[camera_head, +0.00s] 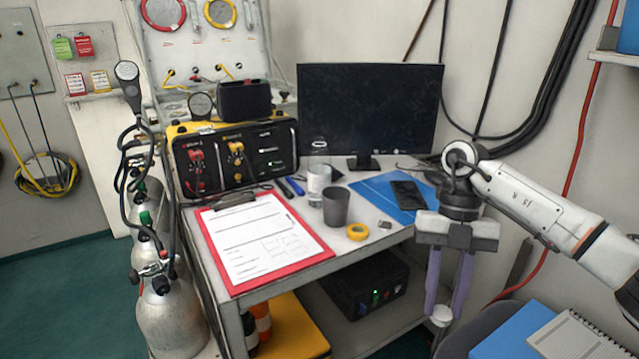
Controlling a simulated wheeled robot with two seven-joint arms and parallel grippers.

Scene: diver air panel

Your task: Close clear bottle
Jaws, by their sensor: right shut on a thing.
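The clear bottle (317,184) stands upright on the desk in front of the monitor, behind the grey cup. It has a white label; its narrow top shows against the dark screen, and no solid cap can be made out on it. My right gripper (442,312) points down beyond the desk's right front edge, well to the right of and in front of the bottle. Its purple fingers are shut on a small round white thing (442,316), which looks like a cap. My left gripper is not in view.
A grey cup (336,207) and yellow tape roll (357,232) stand near the bottle. A red clipboard (318,250) lies to the left, a blue folder (372,187) with a phone (408,195) to the right. The monitor (368,105) and air panel (235,155) stand behind.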

